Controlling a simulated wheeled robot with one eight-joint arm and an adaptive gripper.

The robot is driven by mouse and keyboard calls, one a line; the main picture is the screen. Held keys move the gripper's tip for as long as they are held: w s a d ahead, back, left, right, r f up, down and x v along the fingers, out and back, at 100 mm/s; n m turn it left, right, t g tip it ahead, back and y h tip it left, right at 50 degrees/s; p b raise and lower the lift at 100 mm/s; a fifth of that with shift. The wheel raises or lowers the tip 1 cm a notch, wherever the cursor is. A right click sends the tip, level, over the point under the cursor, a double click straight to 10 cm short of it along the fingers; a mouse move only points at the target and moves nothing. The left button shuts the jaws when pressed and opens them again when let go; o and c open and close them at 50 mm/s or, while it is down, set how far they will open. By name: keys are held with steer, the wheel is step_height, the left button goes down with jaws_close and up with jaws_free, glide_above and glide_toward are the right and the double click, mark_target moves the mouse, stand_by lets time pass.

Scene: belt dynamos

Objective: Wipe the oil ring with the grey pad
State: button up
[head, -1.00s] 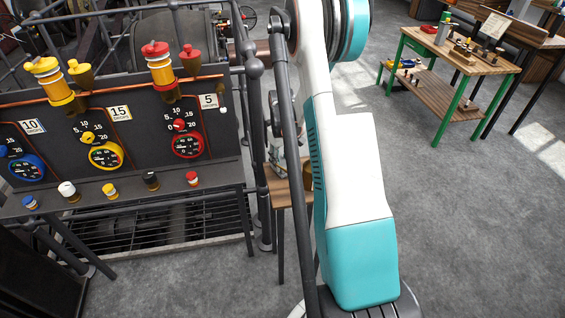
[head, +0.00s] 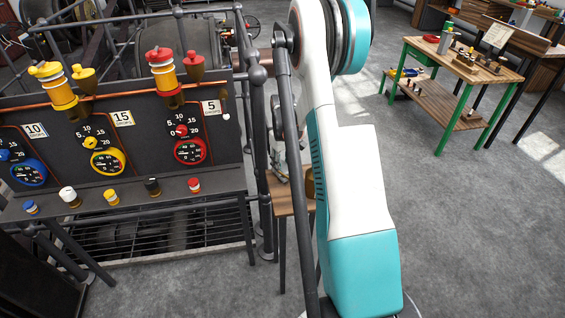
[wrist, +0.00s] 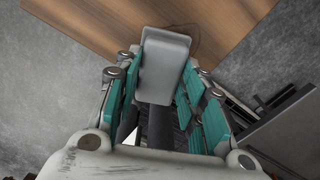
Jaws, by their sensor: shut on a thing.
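In the wrist view my gripper (wrist: 160,72) has its teal-padded fingers closed on the sides of a light grey block, the grey pad (wrist: 164,62). The pad's far end lies over a brown wooden top (wrist: 225,22). I cannot tell whether it touches the wood. A faint dark curved line, perhaps part of the oil ring (wrist: 212,52), shows on the wood just right of the pad; the pad hides the rest.
Dark railings and a post (head: 259,150) stand just left of the stand. Left of them is a dark gauge panel (head: 60,120) with yellow and red oilers and several small knobs. A green-legged workbench (head: 470,72) stands far right, with open grey floor (head: 450,230) before it.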

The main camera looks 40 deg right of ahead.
steer(key=shift+s+a+b, duration=0.2)
steer(key=shift+s+a, duration=0.35)
steer(key=shift+s, duration=0.35)
steer(key=shift+s+a+b, duration=0.15)
steer(key=shift+s+a, duration=0.4)
steer(key=shift+s, duration=0.35)
steer(key=shift+s+a+b, duration=0.2)
steer(key=shift+s+a, duration=0.35)
steer(key=shift+s, duration=0.35)
steer(key=shift+r, duration=0.15)
steer(key=shift+r+p, duration=1.9)
steer(key=shift+r, duration=1)
steer(key=shift+r, duration=0.1)
step_height(320, 180, up, 3)
steer(key=shift+f+p, duration=0.1)
steer(key=shift+p, duration=0.7)
steer(key=shift+d, duration=0.1)
